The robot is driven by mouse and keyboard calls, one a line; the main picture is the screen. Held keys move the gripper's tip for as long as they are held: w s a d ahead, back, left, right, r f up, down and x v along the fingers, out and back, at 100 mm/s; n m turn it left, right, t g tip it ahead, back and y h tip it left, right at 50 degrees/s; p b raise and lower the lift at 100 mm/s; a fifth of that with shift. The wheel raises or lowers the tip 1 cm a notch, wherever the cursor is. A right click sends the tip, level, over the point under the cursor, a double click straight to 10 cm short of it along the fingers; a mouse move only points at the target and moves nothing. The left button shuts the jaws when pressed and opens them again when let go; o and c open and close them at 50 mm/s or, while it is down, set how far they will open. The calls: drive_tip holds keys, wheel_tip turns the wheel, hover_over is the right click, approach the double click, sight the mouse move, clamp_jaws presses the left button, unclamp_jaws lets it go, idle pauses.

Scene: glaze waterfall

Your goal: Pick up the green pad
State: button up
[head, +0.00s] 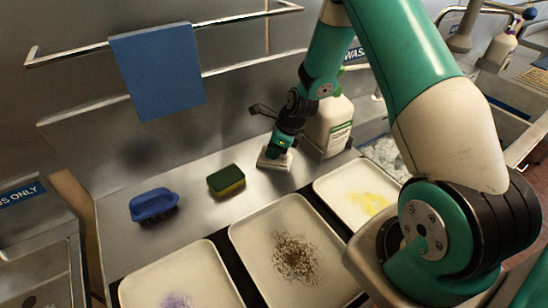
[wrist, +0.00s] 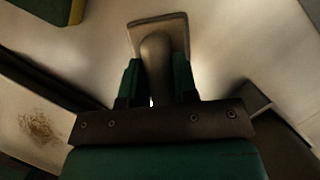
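The green pad (head: 227,178) lies flat on the steel counter, dark green on top with a yellow layer below. Its corner also shows at the top left of the wrist view (wrist: 45,8). My gripper (head: 281,147) is to the right of the pad and apart from it, low over the counter. In the wrist view its green fingers (wrist: 157,82) are on both sides of the handle of a beige scraper-like tool (wrist: 157,38) and look closed on it. The tool's flat end is at or just above the counter; contact is hard to tell.
A blue brush (head: 153,204) lies left of the pad. Cream trays (head: 236,232) with dark, yellow and purple residue line the front. A white bottle (head: 333,128) stands close right of my gripper. A blue cloth (head: 157,75) hangs on a rail behind.

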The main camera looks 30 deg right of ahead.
clamp_jaws()
drive_tip(key=shift+r, duration=0.15)
wheel_tip(320, 180, up, 10)
drive_tip(key=shift+f+b, duration=0.1)
drive_tip(key=shift+b, duration=0.95)
